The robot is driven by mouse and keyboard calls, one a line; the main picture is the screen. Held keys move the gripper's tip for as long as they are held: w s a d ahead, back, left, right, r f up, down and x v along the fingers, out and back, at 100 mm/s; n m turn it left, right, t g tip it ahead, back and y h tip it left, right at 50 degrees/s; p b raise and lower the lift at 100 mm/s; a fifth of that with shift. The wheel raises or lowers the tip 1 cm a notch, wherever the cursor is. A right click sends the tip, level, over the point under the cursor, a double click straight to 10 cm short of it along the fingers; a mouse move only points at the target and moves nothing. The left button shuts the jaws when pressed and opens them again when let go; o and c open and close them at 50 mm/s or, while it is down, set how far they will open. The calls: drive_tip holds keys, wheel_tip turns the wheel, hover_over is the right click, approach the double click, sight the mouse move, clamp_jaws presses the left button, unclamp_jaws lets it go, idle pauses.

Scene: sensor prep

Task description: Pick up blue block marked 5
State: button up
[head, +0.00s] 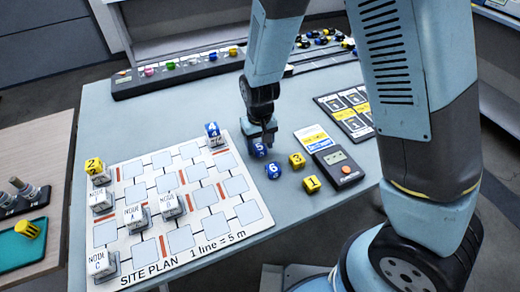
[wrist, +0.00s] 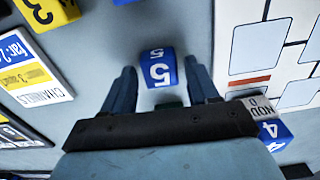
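The blue block marked 5 (head: 259,149) stands on the light blue table, just right of the site plan board. In the wrist view the blue block (wrist: 158,70) shows white 5s on two faces and lies ahead of and between my fingertips. My gripper (wrist: 163,82) is open, with one finger on each side of the block's near part. In the head view my gripper (head: 262,135) hangs pointing down right over the block and hides part of it. I cannot tell whether the fingers touch the block.
A blue block marked 6 (head: 273,170) and yellow blocks marked 3 (head: 297,160) and 1 (head: 312,184) stand close by. The site plan board (head: 250,211) holds several white node blocks and a blue block marked 4 (head: 212,129). A handheld meter (head: 337,167) lies to the right.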

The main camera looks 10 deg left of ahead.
drive_tip(key=c, duration=0.9)
